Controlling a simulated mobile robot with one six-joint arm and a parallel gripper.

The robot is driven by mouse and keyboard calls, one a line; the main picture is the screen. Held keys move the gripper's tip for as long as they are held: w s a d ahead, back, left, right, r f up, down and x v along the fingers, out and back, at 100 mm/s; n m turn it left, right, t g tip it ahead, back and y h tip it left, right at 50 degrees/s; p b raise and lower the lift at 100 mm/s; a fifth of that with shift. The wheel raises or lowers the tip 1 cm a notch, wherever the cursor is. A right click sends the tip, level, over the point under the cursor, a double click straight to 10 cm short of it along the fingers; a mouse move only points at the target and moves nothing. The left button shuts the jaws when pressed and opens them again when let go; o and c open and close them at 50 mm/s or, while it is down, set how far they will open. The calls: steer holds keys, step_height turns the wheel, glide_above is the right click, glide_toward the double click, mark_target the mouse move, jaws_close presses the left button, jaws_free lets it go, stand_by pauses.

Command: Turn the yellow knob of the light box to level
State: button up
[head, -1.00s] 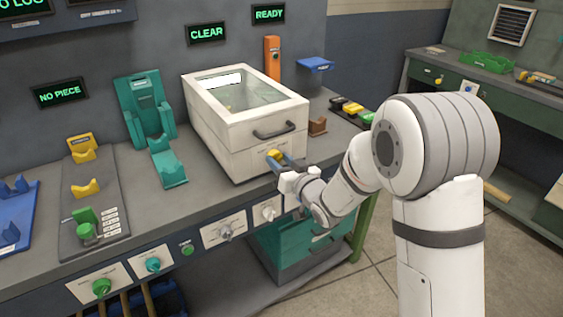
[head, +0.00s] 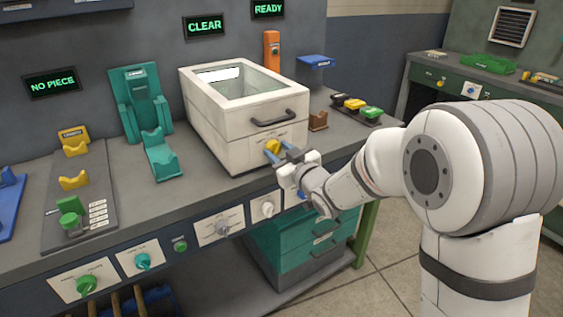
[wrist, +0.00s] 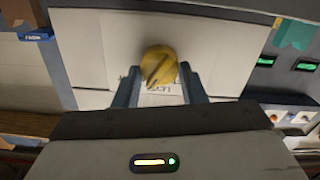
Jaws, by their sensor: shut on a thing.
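The light box (head: 236,147) is a cream box with a glazed top and a dark handle, standing on the grey bench. Its yellow knob (head: 273,146) is low on the front face. In the wrist view the knob (wrist: 158,67) shows a dark diagonal line running from lower left to upper right. An upside-down printed label (wrist: 160,88) shows partly beside it, seemingly reading "LEVEL". My gripper (wrist: 160,78) is shut on the knob, with one blue-grey finger on each side. In the head view my gripper partly hides the box's lower front.
A teal stand (head: 140,105) is left of the box. A brown block (head: 318,121) and a dark tray of coloured pieces (head: 357,109) are to its right. More knobs line the bench's front panel (head: 222,227). Lit signs read "CLEAR" (head: 205,26), "READY" and "NO PIECE".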

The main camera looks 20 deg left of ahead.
steer(key=shift+s+a+n+b, duration=0.1)
steer(key=shift+n+b, duration=1.9)
steer(key=shift+b, duration=1)
steer(key=shift+n+b, duration=0.5)
steer(key=shift+b, duration=0.2)
steer(key=shift+r+n+b, duration=0.15)
steer(key=shift+n+b, duration=0.25)
steer(key=shift+b, duration=0.1)
steer(key=o, duration=1)
steer(key=v, duration=0.7)
steer(key=shift+s+d+p, duration=0.2)
steer(key=shift+d+p, duration=0.1)
steer(key=shift+p, duration=0.05)
